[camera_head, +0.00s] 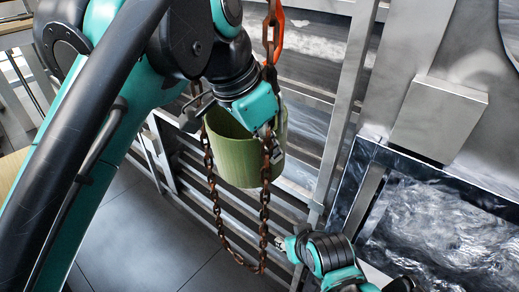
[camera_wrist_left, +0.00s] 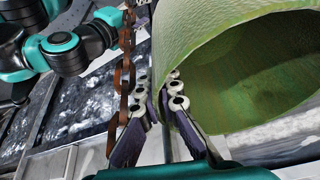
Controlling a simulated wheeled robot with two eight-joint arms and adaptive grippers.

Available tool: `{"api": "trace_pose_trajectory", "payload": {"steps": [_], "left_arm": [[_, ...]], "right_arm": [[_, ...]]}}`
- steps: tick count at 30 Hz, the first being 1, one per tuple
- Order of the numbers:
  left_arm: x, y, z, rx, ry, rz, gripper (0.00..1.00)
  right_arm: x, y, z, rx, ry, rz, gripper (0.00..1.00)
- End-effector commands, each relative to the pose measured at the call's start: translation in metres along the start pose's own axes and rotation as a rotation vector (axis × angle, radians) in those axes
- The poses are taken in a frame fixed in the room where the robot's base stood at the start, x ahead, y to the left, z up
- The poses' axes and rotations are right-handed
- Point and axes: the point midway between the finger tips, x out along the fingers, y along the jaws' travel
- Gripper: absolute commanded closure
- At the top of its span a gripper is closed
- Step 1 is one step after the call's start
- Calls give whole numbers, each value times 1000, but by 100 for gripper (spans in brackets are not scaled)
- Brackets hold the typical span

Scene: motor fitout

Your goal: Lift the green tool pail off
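The green pail (camera_head: 237,166) hangs upright in the middle of the head view, by the rusty chain (camera_head: 216,205) and an orange hook (camera_head: 274,30). My left gripper (camera_head: 262,126) is at the pail's rim. In the left wrist view the pail (camera_wrist_left: 215,45) fills the right side, its mouth partly towards the camera. The left gripper's fingers (camera_wrist_left: 159,84) are a small gap apart at the pail's near edge, one outside and one over its wall. Whether they press on it cannot be told. My right gripper (camera_head: 284,243) is small, low in the head view.
The chain loops down in front of the pail, close to my left gripper; it also shows in the left wrist view (camera_wrist_left: 125,75). Metal rails (camera_head: 345,110) stand behind. A grey box (camera_head: 437,120) and a metal-framed tray (camera_head: 440,225) are at the right.

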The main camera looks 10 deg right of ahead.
Motion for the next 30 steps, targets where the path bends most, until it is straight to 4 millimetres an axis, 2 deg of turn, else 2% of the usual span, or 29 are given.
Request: {"api": "trace_pose_trajectory", "payload": {"steps": [1, 7, 19, 30], "left_arm": [[6, 2, -4, 10, -1, 7, 100], [10, 2, -9, 12, 0, 8, 100], [10, 2, -11, 15, 1, 8, 100], [7, 0, -29, 14, 3, 6, 100]], "right_arm": [[0, 0, 0, 0, 0, 0, 60], [0, 0, 0, 0, 0, 0, 60], [-1, 0, -1, 0, 0, 0, 60], [-12, 0, -9, 0, 0, 0, 60]]}}
